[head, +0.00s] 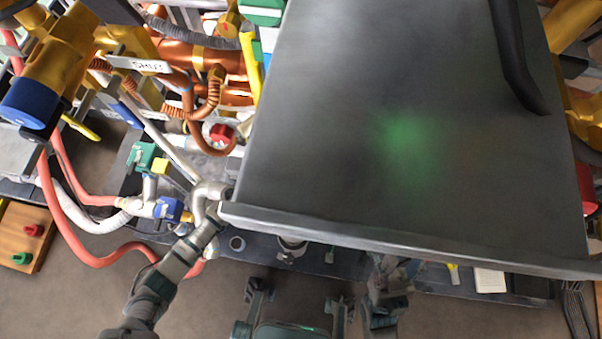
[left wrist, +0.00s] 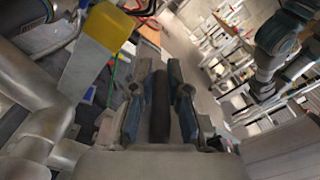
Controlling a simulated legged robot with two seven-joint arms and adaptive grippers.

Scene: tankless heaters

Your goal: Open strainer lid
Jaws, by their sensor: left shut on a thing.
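My left gripper (head: 207,224) is at the lower left corner of a large grey panel, beside a silver pipe elbow (head: 211,190). In the left wrist view its two fingers (left wrist: 160,105) are shut on a dark bar (left wrist: 159,112) standing between them. What the bar belongs to cannot be told. I cannot make out a strainer lid for certain. Part of my right arm shows below the panel, but its gripper is hidden.
The grey panel (head: 400,90), with a black handle (head: 515,60), blocks much of the view. Copper pipes, red hoses (head: 70,210) and a blue-capped yellow valve (head: 30,100) crowd the left. A wooden board (head: 22,238) lies at far left. Bare floor (head: 60,300) shows in front.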

